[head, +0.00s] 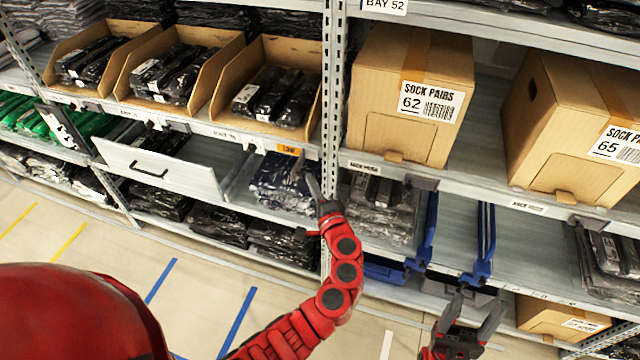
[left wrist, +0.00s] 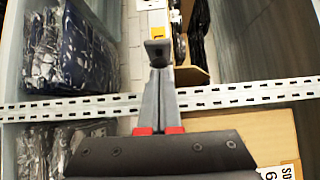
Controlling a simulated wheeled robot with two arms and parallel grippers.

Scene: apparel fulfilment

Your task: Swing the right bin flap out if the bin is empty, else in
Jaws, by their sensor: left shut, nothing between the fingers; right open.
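A white panel with a black handle (head: 150,165) fronts the left part of a shelf bay in the head view. To its right is an open compartment holding bagged dark-blue garments (head: 283,183), so it is not empty. These garments also show at upper left in the left wrist view (left wrist: 85,55). I cannot clearly make out a right flap. My left gripper (head: 312,185) is shut and empty, at the right side of this compartment beside the upright post. Its closed fingers show in the left wrist view (left wrist: 157,60). My right gripper (head: 470,305) is open and empty, low in front of the right bay.
A perforated grey post (head: 333,100) separates the two bays. An orange LOW tag (head: 288,150) is on the shelf edge. Cardboard boxes marked 62 (head: 395,130) and 65 (head: 550,110) stand at right. Blue rails (head: 484,245) project near my right gripper. Floor in front is clear.

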